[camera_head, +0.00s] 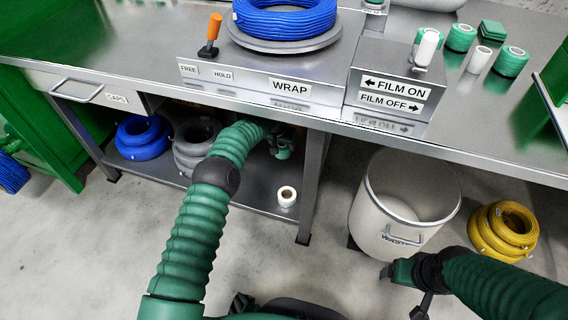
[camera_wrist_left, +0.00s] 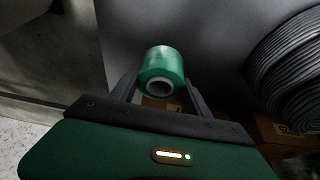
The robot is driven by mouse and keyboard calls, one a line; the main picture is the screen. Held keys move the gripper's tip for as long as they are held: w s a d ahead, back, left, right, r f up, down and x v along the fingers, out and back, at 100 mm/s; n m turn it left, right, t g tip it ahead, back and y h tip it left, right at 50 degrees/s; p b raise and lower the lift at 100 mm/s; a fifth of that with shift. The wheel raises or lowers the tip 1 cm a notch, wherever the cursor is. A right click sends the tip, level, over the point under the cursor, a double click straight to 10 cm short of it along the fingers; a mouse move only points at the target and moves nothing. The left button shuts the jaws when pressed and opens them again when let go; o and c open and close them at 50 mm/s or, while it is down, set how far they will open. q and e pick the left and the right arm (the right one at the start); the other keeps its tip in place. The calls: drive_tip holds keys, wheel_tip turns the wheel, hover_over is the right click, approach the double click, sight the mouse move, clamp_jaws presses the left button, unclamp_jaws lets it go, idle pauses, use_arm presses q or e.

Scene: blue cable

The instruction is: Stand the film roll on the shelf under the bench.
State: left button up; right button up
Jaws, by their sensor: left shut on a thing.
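The green film roll (camera_wrist_left: 163,66) is between the two fingers of my left gripper (camera_wrist_left: 163,80) in the left wrist view, its pale hollow core facing the camera. In the head view my left gripper (camera_head: 281,146) is under the bench, above the back part of the lower shelf (camera_head: 245,195); the roll is hard to make out there. I cannot tell whether the roll touches the shelf. My right gripper (camera_head: 388,272) is low in front of the waste bin, and its finger opening is not clear.
A small white roll (camera_head: 287,196) stands near the shelf's right front. Blue (camera_head: 145,137) and grey (camera_head: 196,145) cable coils sit on its left; the grey coil also fills the wrist view's right (camera_wrist_left: 290,60). A bench leg (camera_head: 311,190) and waste bin (camera_head: 405,205) stand to the right.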

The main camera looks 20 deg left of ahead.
use_arm(q)
wheel_tip(320, 180, down, 9)
drive_tip(key=b, duration=0.6)
drive_tip(key=shift+f, duration=0.35)
clamp_jaws()
drive_tip(key=shift+r, duration=0.2)
drive_tip(key=o, duration=1.6)
unclamp_jaws()
drive_tip(key=shift+f, duration=0.1)
drive_tip(key=shift+c, duration=0.2)
use_arm(e)
drive_tip(key=s+x, duration=0.1)
drive_tip(key=x, duration=0.5)
drive_tip(key=shift+s+f, duration=0.2)
drive_tip(key=shift+f, duration=0.4)
